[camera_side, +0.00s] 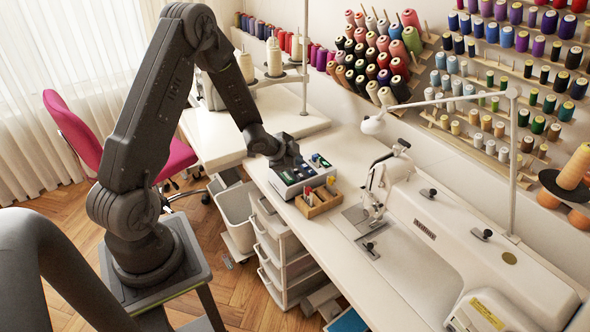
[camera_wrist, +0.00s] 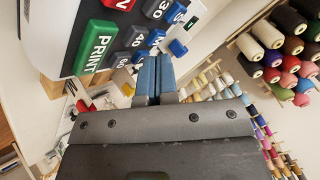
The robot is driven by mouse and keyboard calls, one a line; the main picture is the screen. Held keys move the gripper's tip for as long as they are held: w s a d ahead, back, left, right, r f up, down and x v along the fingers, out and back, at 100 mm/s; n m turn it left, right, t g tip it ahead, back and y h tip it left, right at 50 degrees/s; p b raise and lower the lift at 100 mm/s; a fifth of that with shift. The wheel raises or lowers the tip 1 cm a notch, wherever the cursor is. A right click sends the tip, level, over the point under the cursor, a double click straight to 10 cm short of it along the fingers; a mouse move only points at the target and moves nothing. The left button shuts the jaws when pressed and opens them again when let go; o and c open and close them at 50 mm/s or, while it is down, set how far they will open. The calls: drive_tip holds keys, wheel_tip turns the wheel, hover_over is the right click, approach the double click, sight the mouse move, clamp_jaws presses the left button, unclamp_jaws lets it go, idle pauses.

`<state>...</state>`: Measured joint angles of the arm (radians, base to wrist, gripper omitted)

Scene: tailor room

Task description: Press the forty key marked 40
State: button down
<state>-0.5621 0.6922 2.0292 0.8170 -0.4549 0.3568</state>
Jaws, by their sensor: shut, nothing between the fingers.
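The keypad device (camera_side: 283,188) stands on the white table, a pale box with coloured keys on top. In the wrist view its face (camera_wrist: 58,22) is tilted, with a green PRINT key (camera_wrist: 97,44). A dark grey key (camera_wrist: 134,36) beside it appears to be marked 40, though the marking is small and tilted. A key marked 60 (camera_wrist: 121,59) is close by. My gripper (camera_wrist: 155,60) is shut and empty, its blue fingertips close to the nearby keys. I cannot tell whether they touch one. In the side view my gripper (camera_side: 294,164) is over the device and hides part of its keys.
A wooden box (camera_side: 318,203) with small items stands directly in front of the device. A white sewing machine (camera_side: 430,235) is to the right. Thread racks (camera_side: 500,95) line the wall behind. A drawer cart (camera_side: 283,255) stands below the table edge.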

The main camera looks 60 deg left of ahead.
sight(296, 170)
drive_tip(key=shift+r, duration=2.55)
drive_tip(key=s+d+r+n+g+y, duration=0.1)
drive_tip(key=s+d+r+n+y, duration=0.2)
drive_tip(key=r, duration=0.4)
drive_tip(key=s+d+r+n, duration=0.1)
drive_tip(key=s+d+r, duration=0.1)
drive_tip(key=d+r, duration=0.45)
drive_tip(key=s+d+r+n+g+h, duration=0.1)
drive_tip(key=s+d+r+n+h, duration=0.1)
drive_tip(key=s+d, duration=0.4)
drive_tip(key=s+d+r+n+g+h, duration=0.1)
drive_tip(key=s+d+r, duration=0.4)
drive_tip(key=s, duration=0.7)
drive_tip(key=shift+s+d+r+n+g+h, duration=0.15)
drive_tip(key=shift+d+n+g+h, duration=0.25)
drive_tip(key=shift+d, duration=0.3)
